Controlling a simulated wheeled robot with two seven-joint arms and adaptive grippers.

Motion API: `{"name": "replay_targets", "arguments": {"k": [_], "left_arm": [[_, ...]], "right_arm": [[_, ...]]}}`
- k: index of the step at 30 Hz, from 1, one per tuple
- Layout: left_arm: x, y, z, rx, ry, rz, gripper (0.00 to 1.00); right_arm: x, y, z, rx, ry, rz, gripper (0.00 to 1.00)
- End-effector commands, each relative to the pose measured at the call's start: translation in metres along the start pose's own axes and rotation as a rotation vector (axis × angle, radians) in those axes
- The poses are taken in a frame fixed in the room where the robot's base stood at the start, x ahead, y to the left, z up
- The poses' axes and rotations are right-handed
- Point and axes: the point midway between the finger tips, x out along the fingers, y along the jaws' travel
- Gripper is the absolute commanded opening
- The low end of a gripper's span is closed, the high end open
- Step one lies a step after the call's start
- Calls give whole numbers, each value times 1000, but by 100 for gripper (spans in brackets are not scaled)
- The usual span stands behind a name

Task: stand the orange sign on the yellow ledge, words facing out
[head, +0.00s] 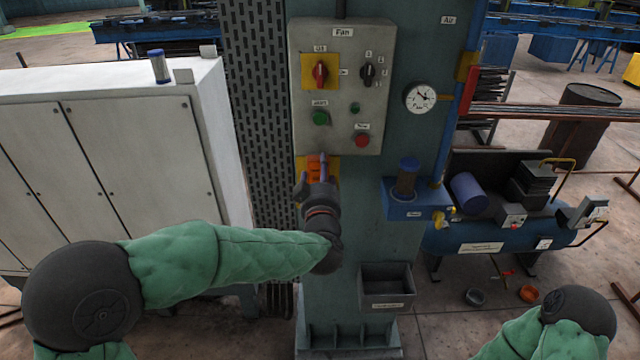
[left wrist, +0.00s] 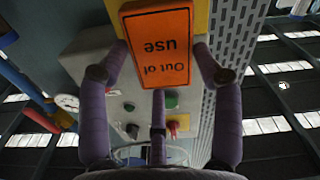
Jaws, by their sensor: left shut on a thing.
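My left gripper (head: 316,172) is shut on the orange sign (head: 315,163), just below the grey Fan box on the pillar. In the left wrist view the sign (left wrist: 160,47) sits between the fingers, and its words "Out of use" face the camera, away from the pillar. That view is inverted, so the words read upside down there while the sign is upright. The yellow ledge (head: 334,169) shows behind and beside the sign, and also in the left wrist view (left wrist: 202,14). Whether the sign touches the ledge is hidden. My right gripper is out of view.
The Fan box (head: 341,86) with knobs and buttons is right above the gripper. A blue bracket with a filter (head: 405,200) and a grey bin (head: 386,286) are on the pillar to the right. A white cabinet (head: 130,150) stands left.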

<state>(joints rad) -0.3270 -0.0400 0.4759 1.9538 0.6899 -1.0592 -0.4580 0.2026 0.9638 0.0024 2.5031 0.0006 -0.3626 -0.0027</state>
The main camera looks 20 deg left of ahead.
Motion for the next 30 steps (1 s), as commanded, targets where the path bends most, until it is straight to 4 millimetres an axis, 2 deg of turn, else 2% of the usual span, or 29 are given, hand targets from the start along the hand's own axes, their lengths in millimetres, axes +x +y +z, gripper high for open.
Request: {"name": "replay_targets", "arguments": {"k": [3,6,20,21,22,23,30], "left_arm": [[2,-6,18,4,-3,-2,18],[1,-9,27,2,-1,-2,18],[1,-11,34,0,0,0,18],[1,-11,33,1,-1,0,74],[1,-11,33,1,-1,0,82],[1,-11,33,1,-1,0,89],[1,-11,33,1,-1,0,89]], "right_arm": [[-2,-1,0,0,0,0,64],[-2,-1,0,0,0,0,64],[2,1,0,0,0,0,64],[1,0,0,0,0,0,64],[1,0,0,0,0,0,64],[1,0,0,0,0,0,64],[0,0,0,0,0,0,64]]}}
